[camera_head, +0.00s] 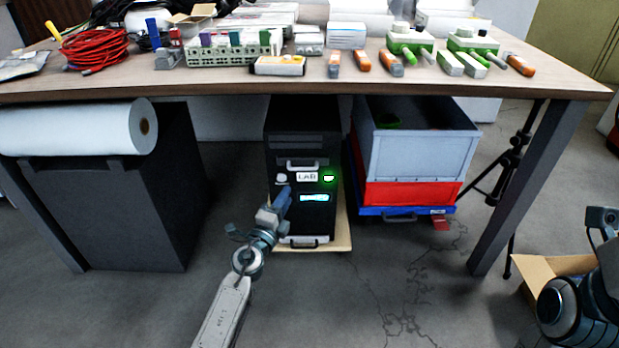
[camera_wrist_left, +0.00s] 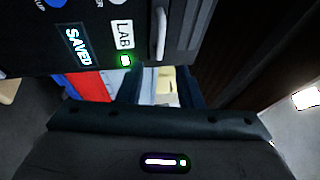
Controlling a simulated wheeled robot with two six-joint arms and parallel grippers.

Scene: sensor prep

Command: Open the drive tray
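The black tower unit (camera_head: 315,220) stands under the table on a pale board. Its front has an upper silver handle (camera_head: 302,164), a LAB label (camera_head: 307,177), a lit green button or light, a lit display (camera_head: 314,198) and a lower handle. In the left wrist view the display (camera_wrist_left: 78,46) reads SAVED and the upper handle (camera_wrist_left: 160,32) is beside the label. No drawer stands out from the front. My left gripper (camera_head: 284,201) is in front of the tower, below the label. Its fingers (camera_wrist_left: 160,88) are apart and empty, clear of the handle. My right gripper's fingers are not visible.
A grey bin (camera_head: 415,150) on a red crate (camera_head: 410,194) stands right of the tower. A dark cabinet (camera_head: 110,215) is to the left under a white roll (camera_head: 75,127). The tabletop (camera_head: 210,84) overhangs the tower. An open box (camera_head: 545,268) is at right.

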